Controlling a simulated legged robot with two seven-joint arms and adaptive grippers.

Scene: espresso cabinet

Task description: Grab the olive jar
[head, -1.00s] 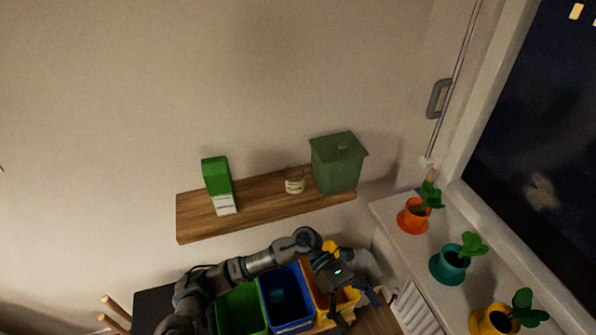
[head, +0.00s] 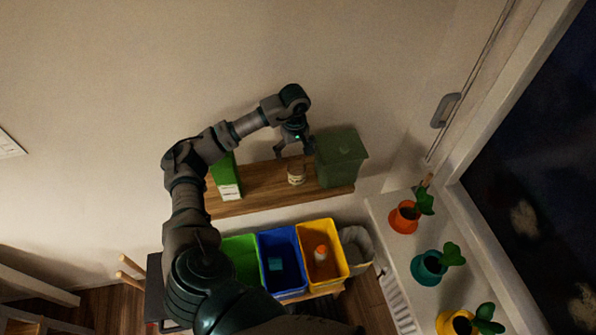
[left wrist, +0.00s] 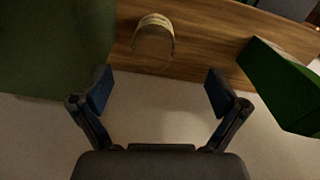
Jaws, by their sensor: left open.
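The olive jar (head: 296,174), small with a pale label, stands on the wooden wall shelf (head: 262,183) just left of a green lidded bin. My left gripper (head: 293,147) is open and empty, slightly above and behind the jar in the head view. In the left wrist view, the jar (left wrist: 153,42) shows beyond the fingertips, roughly between them sideways. The open fingers (left wrist: 160,92) are apart from it. My right gripper is not in view.
The green lidded bin (head: 341,160) stands close to the jar. A green carton (head: 226,177) stands at the shelf's left part, partly behind my arm. Below are green, blue (head: 282,265) and yellow (head: 321,252) bins. Potted plants (head: 430,265) line the windowsill.

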